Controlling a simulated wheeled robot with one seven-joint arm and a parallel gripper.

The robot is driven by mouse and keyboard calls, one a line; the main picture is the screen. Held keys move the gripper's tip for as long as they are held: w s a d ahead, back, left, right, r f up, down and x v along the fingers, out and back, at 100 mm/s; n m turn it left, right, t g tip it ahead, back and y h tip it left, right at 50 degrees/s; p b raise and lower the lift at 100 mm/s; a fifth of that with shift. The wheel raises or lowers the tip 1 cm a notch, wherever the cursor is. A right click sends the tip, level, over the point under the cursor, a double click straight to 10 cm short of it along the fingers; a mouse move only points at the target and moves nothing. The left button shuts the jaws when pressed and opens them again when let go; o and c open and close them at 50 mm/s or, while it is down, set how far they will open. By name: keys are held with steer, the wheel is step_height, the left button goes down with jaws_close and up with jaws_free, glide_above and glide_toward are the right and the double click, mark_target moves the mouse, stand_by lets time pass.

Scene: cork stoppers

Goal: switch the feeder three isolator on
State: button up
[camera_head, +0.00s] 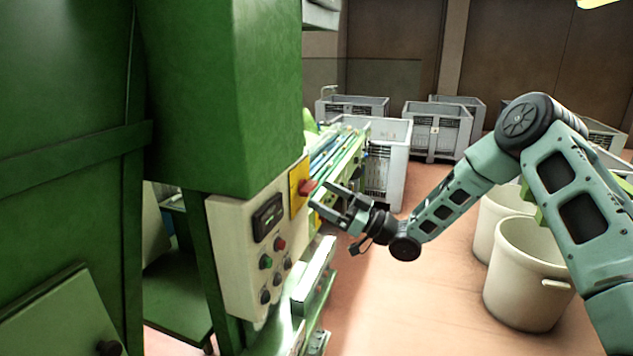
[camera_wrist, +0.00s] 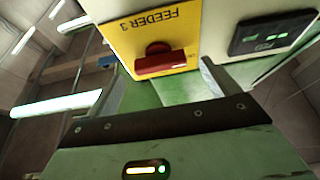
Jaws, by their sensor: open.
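The feeder three isolator is a red handle (camera_head: 307,187) on a yellow plate (camera_head: 297,197), at the right edge of the pale control panel. In the wrist view the plate (camera_wrist: 122,43) reads "FEEDER 3" upside down. There the red handle (camera_wrist: 165,63) lies nearly level across the picture, with small lettering by its right end. My gripper (camera_head: 321,196) is open just right of the handle in the head view. In the wrist view my gripper's fingers (camera_wrist: 162,88) stand apart, with the handle ahead of the gap between them. I cannot tell whether they touch it.
The panel carries a dark display (camera_head: 267,216), a green button (camera_head: 265,261), a red button (camera_head: 280,244) and dark knobs. A green conveyor (camera_head: 347,160) runs behind my gripper. Grey crates (camera_head: 437,130) and pale bins (camera_head: 527,275) stand to the right. Open floor lies between.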

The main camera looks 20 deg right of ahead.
mark_target(307, 188)
steer(key=shift+p+x, duration=0.45)
steer(key=shift+x, duration=1)
steer(key=c, duration=1)
